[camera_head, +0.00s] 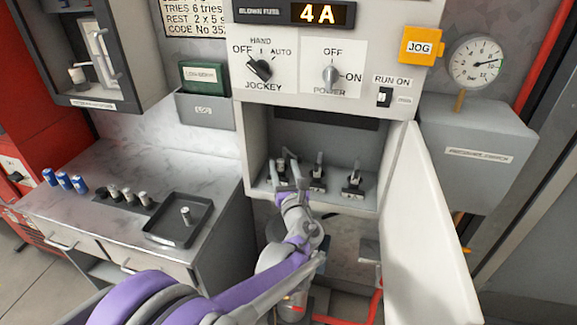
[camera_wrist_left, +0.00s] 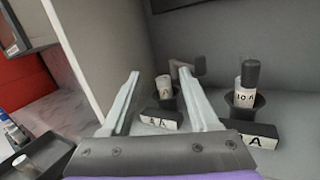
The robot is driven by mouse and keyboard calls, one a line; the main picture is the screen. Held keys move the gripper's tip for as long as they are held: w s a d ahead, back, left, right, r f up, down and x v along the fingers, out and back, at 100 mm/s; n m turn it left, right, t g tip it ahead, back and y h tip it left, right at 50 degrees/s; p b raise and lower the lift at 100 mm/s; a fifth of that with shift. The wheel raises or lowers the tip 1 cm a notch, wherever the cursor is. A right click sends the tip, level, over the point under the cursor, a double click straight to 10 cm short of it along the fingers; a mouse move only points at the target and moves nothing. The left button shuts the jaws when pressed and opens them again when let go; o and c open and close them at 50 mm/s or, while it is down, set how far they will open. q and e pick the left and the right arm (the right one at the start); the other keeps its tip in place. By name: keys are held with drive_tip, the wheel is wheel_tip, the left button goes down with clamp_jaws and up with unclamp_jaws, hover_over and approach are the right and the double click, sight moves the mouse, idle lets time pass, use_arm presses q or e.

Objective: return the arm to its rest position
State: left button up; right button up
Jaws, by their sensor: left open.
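My left arm reaches in from the bottom of the head view, and its gripper (camera_head: 289,172) is inside the open lower bay of the panel. The gripper is open, and its two fingers also show in the left wrist view (camera_wrist_left: 161,84). A pale fuse (camera_wrist_left: 164,88) stands upright in the dark holder behind the "4 A" tag (camera_wrist_left: 160,119), seen between the spread fingers with gaps on both sides. To the right stands a fuse marked "10 A" (camera_wrist_left: 244,92) in its own holder. My right gripper is not in view.
The bay's white door (camera_head: 425,235) hangs open on the right, close to the arm. The bay's side walls and top edge surround the gripper. On the left counter (camera_head: 95,165) are a dark tray (camera_head: 160,238) with one fuse, several fuses in a rack (camera_head: 125,199) and blue cylinders (camera_head: 65,181).

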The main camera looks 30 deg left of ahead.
use_arm(q)
drive_tip(key=s+d+f+n+g+h+p, duration=0.2)
drive_tip(key=s+n+g+h+p, duration=0.35)
drive_tip(key=s+n, duration=1.15)
drive_tip(key=s+d+f+n+g+h+p, duration=0.1)
drive_tip(key=s+d+n+h+p, duration=0.1)
drive_tip(key=s+d+n, duration=0.4)
drive_tip(key=s+d+f+n+g+h+p, duration=0.2)
drive_tip(key=s+d+n+h, duration=0.3)
drive_tip(key=s+d+n, duration=0.1)
drive_tip(key=shift+s+d+p, duration=0.4)
drive_tip(key=shift+s+d, duration=0.25)
drive_tip(key=shift+d, duration=0.35)
drive_tip(key=shift+g, duration=0.25)
